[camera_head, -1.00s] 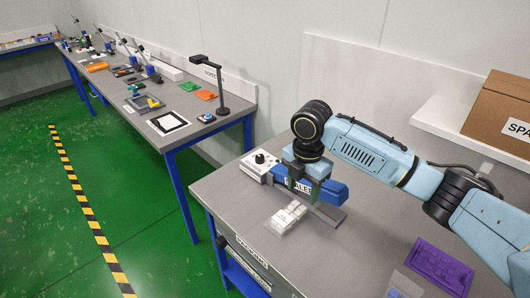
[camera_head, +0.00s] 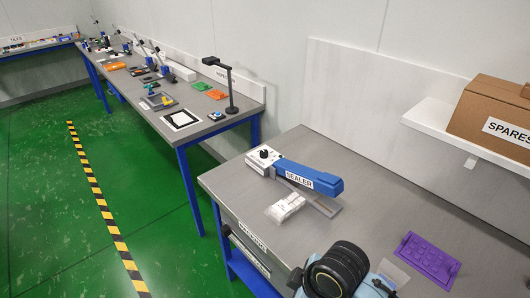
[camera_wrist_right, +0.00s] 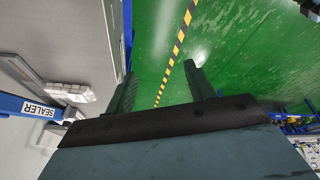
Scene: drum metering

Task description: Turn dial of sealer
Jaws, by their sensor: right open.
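The sealer (camera_head: 313,181) stands on the near grey table, with a blue arm and a white control box (camera_head: 258,163) at its left end. A black dial (camera_head: 264,153) sits on top of that box. In the right wrist view the sealer's blue arm (camera_wrist_right: 14,106) shows at the left edge; its dial is not in that view. My right gripper (camera_wrist_right: 158,85) is open and empty, with its fingers apart over the green floor beside the table. My left gripper is in neither view.
White packets (camera_head: 286,207) lie in front of the sealer. A purple tray (camera_head: 428,258) lies at the table's right. A cardboard box (camera_head: 492,115) stands on a wall shelf. A long workbench (camera_head: 150,100) with tools is at the back left. The table around the dial is clear.

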